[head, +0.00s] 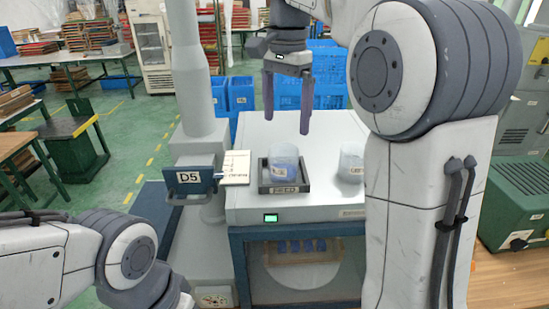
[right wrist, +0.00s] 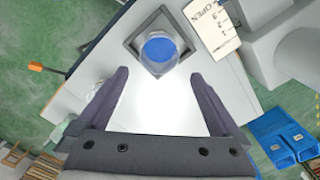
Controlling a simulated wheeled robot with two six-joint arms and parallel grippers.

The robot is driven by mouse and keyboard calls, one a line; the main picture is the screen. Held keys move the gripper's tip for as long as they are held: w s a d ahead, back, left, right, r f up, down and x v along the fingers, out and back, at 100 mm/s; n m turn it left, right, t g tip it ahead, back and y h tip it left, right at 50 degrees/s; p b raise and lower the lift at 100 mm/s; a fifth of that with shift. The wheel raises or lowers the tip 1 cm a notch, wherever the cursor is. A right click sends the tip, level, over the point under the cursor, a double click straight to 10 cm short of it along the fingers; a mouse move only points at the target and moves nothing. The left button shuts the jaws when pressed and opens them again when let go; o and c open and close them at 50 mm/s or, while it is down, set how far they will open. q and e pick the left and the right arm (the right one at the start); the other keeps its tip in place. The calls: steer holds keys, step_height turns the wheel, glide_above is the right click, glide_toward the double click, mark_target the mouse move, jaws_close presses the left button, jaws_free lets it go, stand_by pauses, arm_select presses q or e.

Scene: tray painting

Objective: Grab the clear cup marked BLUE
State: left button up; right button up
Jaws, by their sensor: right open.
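A clear cup (head: 284,158) with blue in it stands upright in a small dark square tray (head: 265,188) on the white machine top. Its label is too small to read surely. In the right wrist view the same cup (right wrist: 160,50) is seen from above, inside the dark tray frame (right wrist: 133,45). My right gripper (head: 287,124) is open and empty, pointing down above the cup. In the right wrist view the gripper (right wrist: 160,75) has its fingers apart, with the cup ahead between their lines. My left arm shows at the lower left, but its gripper is out of view.
A second clear cup (head: 351,160) with a label stands to the right, partly hidden by my right arm. Blue crates (head: 241,93) stand behind. The white top (head: 245,202) is otherwise mostly clear.

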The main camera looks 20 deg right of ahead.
glide_above(284, 156)
steer(key=s+a, duration=0.1)
steer(key=s, duration=0.1)
step_height(284, 156, down, 5)
steer(key=f, duration=0.1)
steer(key=f+p, duration=0.1)
steer(key=f, duration=0.2)
steer(key=shift+s+a+f, duration=0.1)
steer(key=shift+s+f, duration=0.2)
steer(key=shift+s, duration=0.05)
steer(key=shift+f, duration=0.3)
steer(key=c, duration=1.5)
steer(key=shift+r, duration=0.1)
steer(key=shift+w+r, duration=0.1)
